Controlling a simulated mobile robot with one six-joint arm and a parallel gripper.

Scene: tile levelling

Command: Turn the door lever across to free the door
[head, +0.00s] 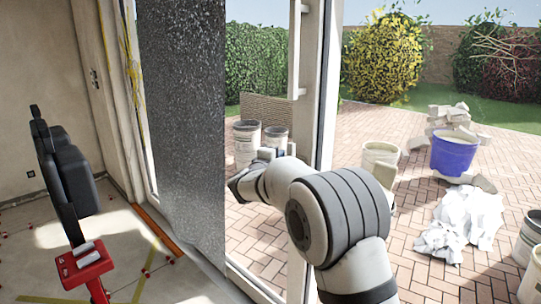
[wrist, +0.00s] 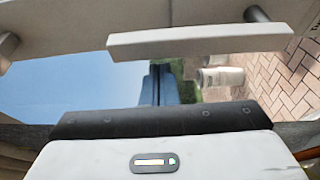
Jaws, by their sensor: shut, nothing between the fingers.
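The door lever (wrist: 185,41) is a pale flat bar lying crosswise at the top of the wrist view, with a dark round post (wrist: 256,14) at its right end. That view is turned on its side, with sky at the left and paving at the right, so the lever stands roughly upright. My gripper (wrist: 160,84) is shut and empty, its dark fingers beside the lever with a visible gap in the picture. In the head view my gripper (head: 242,184) is left of the pale door frame (head: 311,112); my arm hides the lever there.
A white upright pull bar (head: 294,50) is on the frame above my gripper. A dark speckled panel (head: 182,120) stands left of it. Outside are brick paving (head: 400,215), a blue bucket (head: 454,153) and crumpled white sheeting (head: 462,222). A red-based tool (head: 84,265) stands at the left.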

